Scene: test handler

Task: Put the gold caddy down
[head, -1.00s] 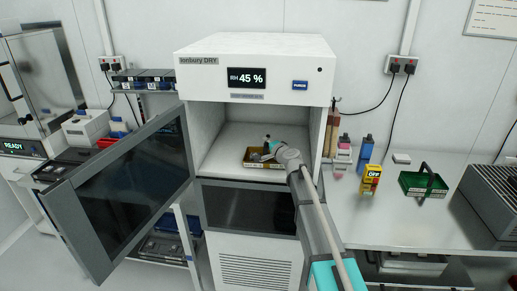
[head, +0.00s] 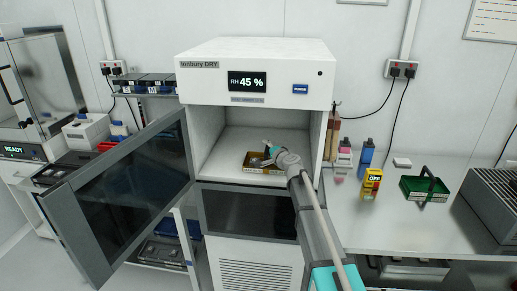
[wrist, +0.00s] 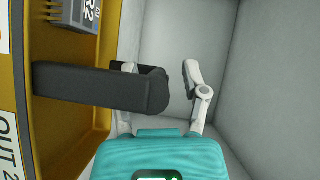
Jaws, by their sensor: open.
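The gold caddy (head: 262,169) sits on the floor of the open upper chamber of the white dry cabinet, near its front edge. In the wrist view its gold wall (wrist: 90,125) and black handle (wrist: 95,87) fill the left side, with a grey block marked R2 (wrist: 75,12) inside. My gripper (head: 269,149) is at the caddy in the head view, and my wrist covers part of it. In the wrist view my gripper (wrist: 160,75) is open, its fingers apart on either side of the handle's end. The far finger is partly hidden behind the handle.
The cabinet (head: 255,70) has side walls close around my arm, and its glass door (head: 125,190) stands open at left. On the right bench (head: 400,230) are a green caddy (head: 425,189), a yellow OFF box (head: 371,183) and bottles. Free chamber floor lies left of the gold caddy.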

